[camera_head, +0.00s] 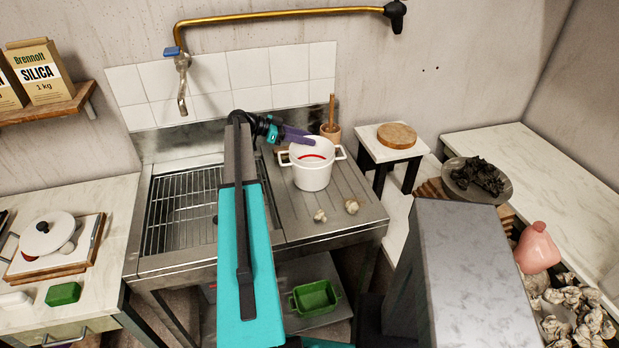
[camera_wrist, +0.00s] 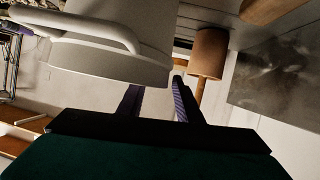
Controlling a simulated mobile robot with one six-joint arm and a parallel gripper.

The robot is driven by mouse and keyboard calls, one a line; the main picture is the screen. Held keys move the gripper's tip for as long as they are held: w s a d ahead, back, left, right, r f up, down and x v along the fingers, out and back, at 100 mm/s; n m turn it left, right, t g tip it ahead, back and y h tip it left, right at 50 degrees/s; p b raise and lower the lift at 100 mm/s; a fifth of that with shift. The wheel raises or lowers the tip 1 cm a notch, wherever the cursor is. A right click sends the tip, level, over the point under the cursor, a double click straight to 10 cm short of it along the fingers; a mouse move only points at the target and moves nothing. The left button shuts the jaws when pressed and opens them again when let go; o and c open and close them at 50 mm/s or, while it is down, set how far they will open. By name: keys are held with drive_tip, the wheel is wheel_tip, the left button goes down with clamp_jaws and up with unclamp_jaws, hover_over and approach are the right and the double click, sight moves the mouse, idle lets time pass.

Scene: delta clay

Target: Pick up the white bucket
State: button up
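The white bucket (camera_head: 312,176) stands upright on the ribbed metal drainboard, right of the sink. It has two side handles, and a red curve shows inside its mouth. My gripper (camera_head: 304,139) is at the bucket's far rim, with its purple fingers pointing right across it. In the wrist view, the bucket (camera_wrist: 110,66) fills the upper left, with a handle above. My gripper's fingers (camera_wrist: 158,97) are apart there. The bucket's edge hides the left fingertip, while the right finger shows beside the wall. I cannot tell whether either finger touches the bucket.
The tap (camera_head: 182,75) and wire-racked sink (camera_head: 180,212) are to the left. A stool with a round board (camera_head: 397,136) stands right.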

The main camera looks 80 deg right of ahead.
drive_tip(key=shift+x, duration=0.95)
clamp_jaws()
